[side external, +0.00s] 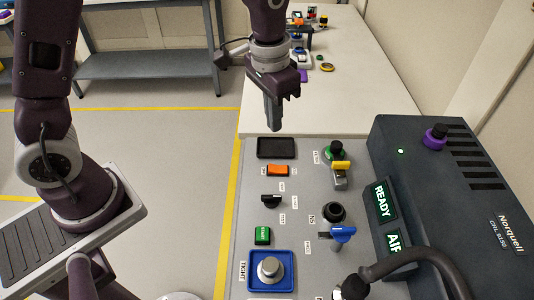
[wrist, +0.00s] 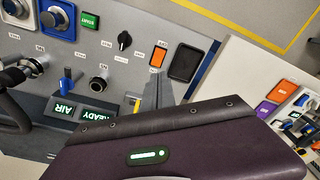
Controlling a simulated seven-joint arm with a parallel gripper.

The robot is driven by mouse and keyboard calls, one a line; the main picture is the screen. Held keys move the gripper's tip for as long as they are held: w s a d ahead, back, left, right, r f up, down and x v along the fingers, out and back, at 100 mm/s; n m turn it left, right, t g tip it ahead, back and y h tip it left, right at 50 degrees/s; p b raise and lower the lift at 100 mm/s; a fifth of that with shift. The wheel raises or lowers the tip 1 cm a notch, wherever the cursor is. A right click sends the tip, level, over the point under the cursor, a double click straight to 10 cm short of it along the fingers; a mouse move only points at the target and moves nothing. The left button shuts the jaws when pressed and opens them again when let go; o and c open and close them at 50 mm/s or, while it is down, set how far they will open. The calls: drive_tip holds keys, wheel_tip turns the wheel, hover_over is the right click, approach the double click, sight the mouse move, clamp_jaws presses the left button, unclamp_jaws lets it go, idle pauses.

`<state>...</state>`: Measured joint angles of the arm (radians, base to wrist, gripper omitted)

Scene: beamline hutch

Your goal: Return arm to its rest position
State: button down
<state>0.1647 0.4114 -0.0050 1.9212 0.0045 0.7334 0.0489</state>
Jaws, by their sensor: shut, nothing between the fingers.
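My gripper (side external: 274,112) is shut with nothing in it. In the side external view it points down over the near end of the white table, just behind the grey control panel (side external: 304,232). It appears apart from the panel's controls. In the wrist view the closed fingers (wrist: 158,92) show above my dark gripper body, with the black screen (wrist: 185,63) and orange switch (wrist: 157,56) beyond them. My arm's upper links show at the left and top of the side external view.
The panel carries a green button (side external: 262,235), a black knob (side external: 271,200), a blue-handled valve (side external: 342,233) and a yellow-handled valve (side external: 341,167). A dark controller box (side external: 460,200) with lit READY and AIR signs stands right. Small items lie on the white table (side external: 362,88). Floor at left is open.

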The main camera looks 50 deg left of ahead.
drive_tip(key=s+a+r+n+t, duration=0.15)
drive_tip(key=s+a+r, duration=0.25)
drive_tip(key=s+r, duration=0.5)
drive_tip(key=s+a+r+t, duration=0.1)
drive_tip(key=s, duration=0.5)
drive_tip(key=s+a+r+n+t, duration=0.1)
drive_tip(key=s+r+t, duration=0.1)
drive_tip(key=s, duration=0.4)
drive_tip(key=shift+s+r, duration=0.15)
drive_tip(key=shift+r, duration=0.15)
drive_tip(key=shift+a, duration=0.1)
